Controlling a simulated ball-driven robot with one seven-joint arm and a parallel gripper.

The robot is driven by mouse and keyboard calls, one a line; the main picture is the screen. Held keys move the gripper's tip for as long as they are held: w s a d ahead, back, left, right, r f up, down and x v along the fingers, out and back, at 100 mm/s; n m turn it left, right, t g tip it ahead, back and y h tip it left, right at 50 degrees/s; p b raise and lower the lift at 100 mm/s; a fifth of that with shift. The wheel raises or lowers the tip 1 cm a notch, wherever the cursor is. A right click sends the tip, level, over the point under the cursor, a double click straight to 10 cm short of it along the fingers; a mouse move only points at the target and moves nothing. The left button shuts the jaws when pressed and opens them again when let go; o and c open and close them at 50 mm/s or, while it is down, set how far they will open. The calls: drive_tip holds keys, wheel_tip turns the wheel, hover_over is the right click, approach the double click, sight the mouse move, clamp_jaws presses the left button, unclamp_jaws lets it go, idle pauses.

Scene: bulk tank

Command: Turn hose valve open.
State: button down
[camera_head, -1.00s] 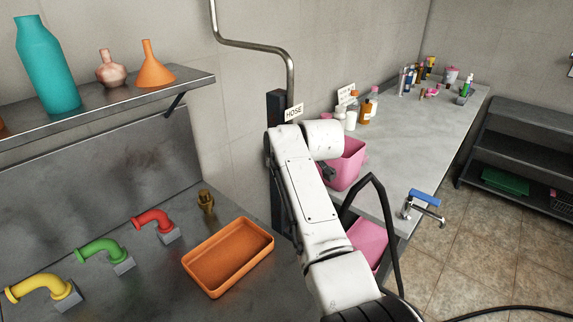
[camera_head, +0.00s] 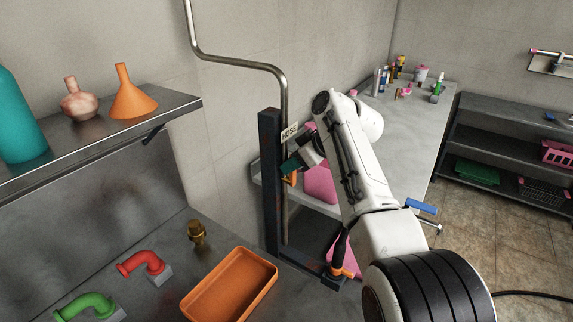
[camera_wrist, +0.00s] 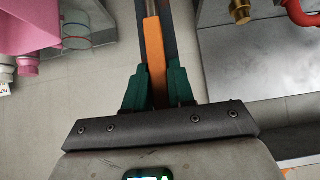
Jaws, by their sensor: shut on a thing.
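The orange valve lever (camera_head: 291,179) is by the vertical metal pipe, below the HOSE label (camera_head: 289,131). My gripper (camera_head: 290,165) reaches it from the right. In the wrist view the orange lever (camera_wrist: 155,62) stands between the green fingers of my gripper (camera_wrist: 155,88), which are shut on it. The lever points away from the gripper, roughly in line with the pipe in that view. The valve body is mostly hidden, so I cannot tell how far it is turned.
A dark post (camera_head: 270,185) stands just left of the pipe. An orange tray (camera_head: 232,290) and brass fitting (camera_head: 196,233) are on the left counter. A pink container (camera_head: 320,186) is behind my arm. A blue-handled tap (camera_head: 421,207) is at right.

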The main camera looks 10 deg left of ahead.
drive_tip(key=shift+f, duration=0.15)
drive_tip(key=c, duration=1)
unclamp_jaws()
drive_tip(key=shift+c, duration=0.2)
drive_tip(key=v, duration=1.1)
drive_tip(key=shift+b, duration=0.45)
drive_tip(key=shift+w, duration=0.1)
